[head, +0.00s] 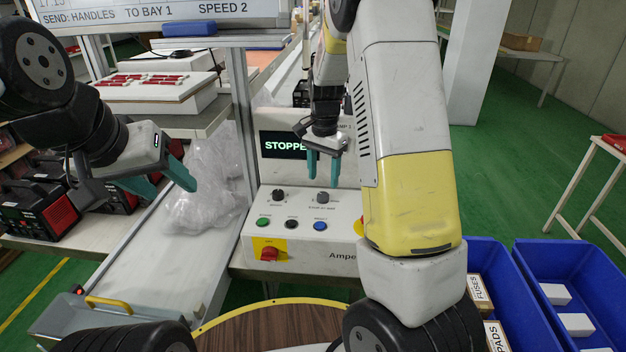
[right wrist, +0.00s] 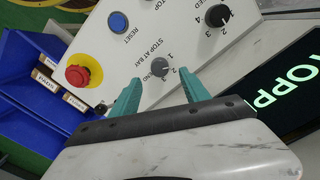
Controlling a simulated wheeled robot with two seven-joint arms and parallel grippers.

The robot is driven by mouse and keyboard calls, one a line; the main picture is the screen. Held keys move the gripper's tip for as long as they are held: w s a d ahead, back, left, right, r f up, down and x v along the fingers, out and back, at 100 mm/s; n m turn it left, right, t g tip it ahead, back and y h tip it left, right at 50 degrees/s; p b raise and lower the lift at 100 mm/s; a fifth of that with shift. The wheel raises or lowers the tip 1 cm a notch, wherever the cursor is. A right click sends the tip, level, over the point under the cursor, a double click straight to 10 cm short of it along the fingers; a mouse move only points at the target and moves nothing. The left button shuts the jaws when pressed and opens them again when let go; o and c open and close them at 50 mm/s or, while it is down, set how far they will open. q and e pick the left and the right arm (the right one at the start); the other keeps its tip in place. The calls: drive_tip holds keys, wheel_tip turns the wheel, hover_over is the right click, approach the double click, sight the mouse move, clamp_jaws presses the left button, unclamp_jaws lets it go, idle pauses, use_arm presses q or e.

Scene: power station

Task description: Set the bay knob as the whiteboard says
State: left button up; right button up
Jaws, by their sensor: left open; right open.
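The whiteboard (head: 165,14) at the top left of the head view reads "SEND: HANDLES TO BAY 1 SPEED 2"; its top is cut off. The grey bay knob (head: 323,197) is on the sloped control panel; in the right wrist view the knob (right wrist: 160,68) sits by "STOP AT BAY" with marks 1 and 2. I cannot tell its pointer's direction for certain. My right gripper (head: 323,181) is open just above the bay knob; its fingertips (right wrist: 163,86) show close to it, not closed on it. My left gripper (head: 172,187) is open and empty, left of the panel.
A black speed knob (head: 277,195), green, black and blue buttons (head: 320,226) and a red switch (head: 269,254) are on the panel. The display (head: 284,145) shows part of "STOPPED". A red emergency button (right wrist: 77,75) stands near the panel edge. Blue bins (head: 565,285) are at the right.

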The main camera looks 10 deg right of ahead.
sight(323, 194)
wheel_tip(323, 194, down, 6)
drive_tip(key=shift+r, duration=0.15)
clamp_jaws()
idle(0.3)
